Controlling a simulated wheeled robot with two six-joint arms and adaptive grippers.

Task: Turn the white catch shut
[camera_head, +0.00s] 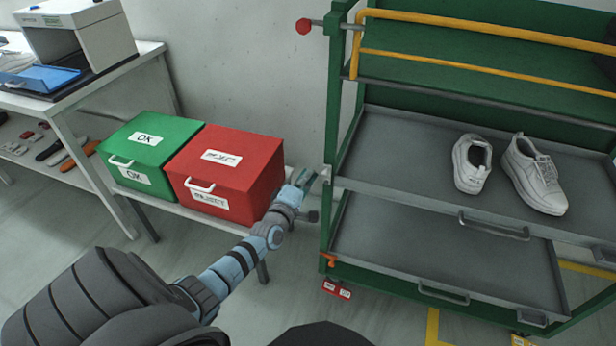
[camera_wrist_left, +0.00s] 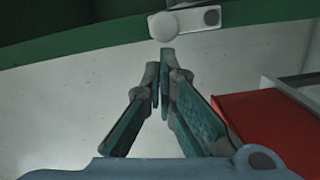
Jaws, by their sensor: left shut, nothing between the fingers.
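The white catch (camera_head: 327,173) is on the left post of the green cart, at the height of the upper tray. In the left wrist view the catch (camera_wrist_left: 164,27) shows as a round pale end beside a light plate on the green frame. My left gripper (camera_head: 314,176) is beside the catch, and its fingertips (camera_wrist_left: 163,58) point at the round end. The fingers are shut with nothing between them. I cannot tell whether they touch the catch. My right gripper is not in view.
The green cart's upper tray (camera_head: 400,157) holds two white shoes (camera_head: 535,177). A red box (camera_head: 228,170) and a green box (camera_head: 152,141) stand on a low bench left of my gripper. The red box also shows in the wrist view (camera_wrist_left: 262,125). Yellow rails cross the cart's top.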

